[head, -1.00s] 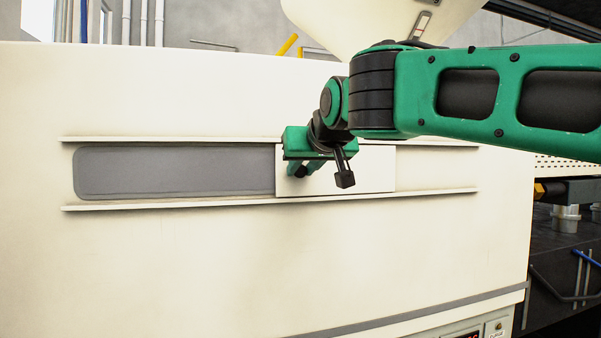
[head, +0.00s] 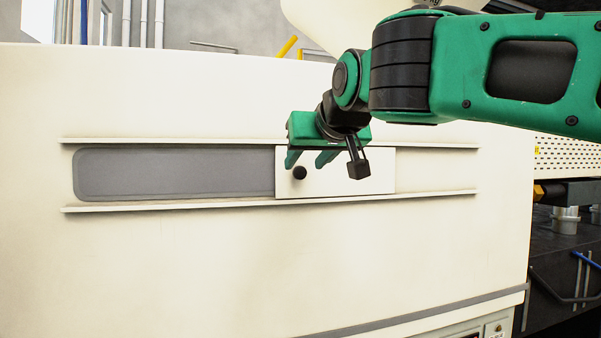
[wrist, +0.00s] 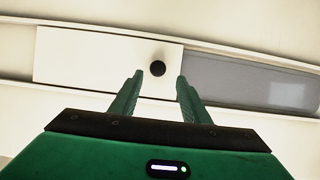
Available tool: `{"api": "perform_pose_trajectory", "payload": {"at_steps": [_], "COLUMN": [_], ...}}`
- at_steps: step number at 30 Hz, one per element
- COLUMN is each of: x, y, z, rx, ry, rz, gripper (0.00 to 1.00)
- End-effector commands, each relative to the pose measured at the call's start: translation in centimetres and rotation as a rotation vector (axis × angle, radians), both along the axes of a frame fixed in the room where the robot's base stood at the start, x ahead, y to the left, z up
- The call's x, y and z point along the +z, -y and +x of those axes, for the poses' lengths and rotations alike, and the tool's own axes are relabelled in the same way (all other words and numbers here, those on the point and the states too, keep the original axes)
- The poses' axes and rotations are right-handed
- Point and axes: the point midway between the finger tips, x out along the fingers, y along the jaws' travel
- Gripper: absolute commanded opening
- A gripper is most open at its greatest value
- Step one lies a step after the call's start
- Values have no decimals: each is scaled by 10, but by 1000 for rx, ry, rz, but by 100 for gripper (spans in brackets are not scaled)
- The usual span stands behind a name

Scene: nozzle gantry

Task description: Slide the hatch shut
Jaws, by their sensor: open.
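The hatch is a white rectangular panel (head: 365,182) between two horizontal rails. A round black knob (head: 300,172) sits near its left end. To the left of the panel a long grey opening (head: 170,172) is uncovered. My gripper (head: 308,162) is open and empty, held out from the panel near the knob. In the wrist view the knob (wrist: 157,68) shows just beyond and between the two fingertips (wrist: 158,75), apart from them. The hatch panel (wrist: 90,58) lies to the left there and the grey opening (wrist: 260,82) to the right.
The upper rail (head: 170,140) and lower rail (head: 170,206) stick out from the cream machine wall (head: 200,270). A dark bench with metal cylinders (head: 565,220) stands beyond the wall's right edge. The wall in front below the rails is clear.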

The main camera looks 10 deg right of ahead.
Motion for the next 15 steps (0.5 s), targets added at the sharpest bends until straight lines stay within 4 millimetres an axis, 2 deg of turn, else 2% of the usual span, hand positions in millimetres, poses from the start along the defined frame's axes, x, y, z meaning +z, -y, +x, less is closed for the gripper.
{"api": "perform_pose_trajectory", "payload": {"at_steps": [6, 15], "x": [14, 20], "y": [5, 7], "z": [-33, -48], "rx": [0, 0], "ry": [1, -1], "rz": [0, -1], "gripper": [42, 42]}}
